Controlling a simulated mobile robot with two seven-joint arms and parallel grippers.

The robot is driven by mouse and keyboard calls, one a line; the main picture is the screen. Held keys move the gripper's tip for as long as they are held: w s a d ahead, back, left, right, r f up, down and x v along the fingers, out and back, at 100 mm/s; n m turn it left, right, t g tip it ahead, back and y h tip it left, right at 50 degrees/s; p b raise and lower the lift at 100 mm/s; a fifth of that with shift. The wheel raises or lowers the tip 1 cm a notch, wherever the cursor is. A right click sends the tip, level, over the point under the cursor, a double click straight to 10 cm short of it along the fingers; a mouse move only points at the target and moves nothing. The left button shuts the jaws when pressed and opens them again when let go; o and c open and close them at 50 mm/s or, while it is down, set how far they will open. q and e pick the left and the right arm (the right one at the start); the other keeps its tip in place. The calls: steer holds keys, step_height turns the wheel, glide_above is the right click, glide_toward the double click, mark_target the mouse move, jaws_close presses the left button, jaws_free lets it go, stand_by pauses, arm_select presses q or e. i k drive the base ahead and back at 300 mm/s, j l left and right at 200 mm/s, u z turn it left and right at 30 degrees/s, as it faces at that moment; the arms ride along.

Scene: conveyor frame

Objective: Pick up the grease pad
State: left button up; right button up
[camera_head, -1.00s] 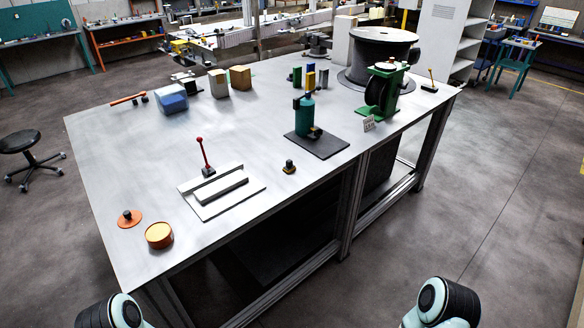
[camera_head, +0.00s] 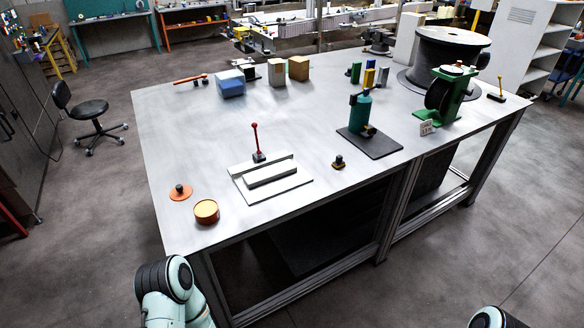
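A round orange tin with a pale yellow-orange filling (camera_head: 206,211) stands near the table's front left corner. It looks like the grease pad, though no label shows. A flat orange disc with a black knob (camera_head: 180,193) lies just behind and left of it, apart from it; it may be the tin's lid. Parts of my two arms show at the bottom edge, the left one below the table's front left corner and the right one at the far lower right. Neither gripper is in view.
The grey table (camera_head: 200,140) has clear room around the tin. A white plate with a raised bar (camera_head: 272,178) and a red-knobbed lever (camera_head: 256,142) stand to its right. A small black knobbed piece (camera_head: 338,162) and a teal bottle (camera_head: 360,112) on a dark mat are farther right.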

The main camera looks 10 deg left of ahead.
mark_target(338, 163)
steer(key=i+l+u, duration=0.1)
steer(key=l, duration=0.25)
steer(key=i+l+u, duration=0.1)
steer(key=i+l, duration=0.15)
steer(key=l, duration=0.15)
steer(key=i+l+u, duration=0.1)
steer(key=l, duration=0.3)
steer(key=i, duration=0.05)
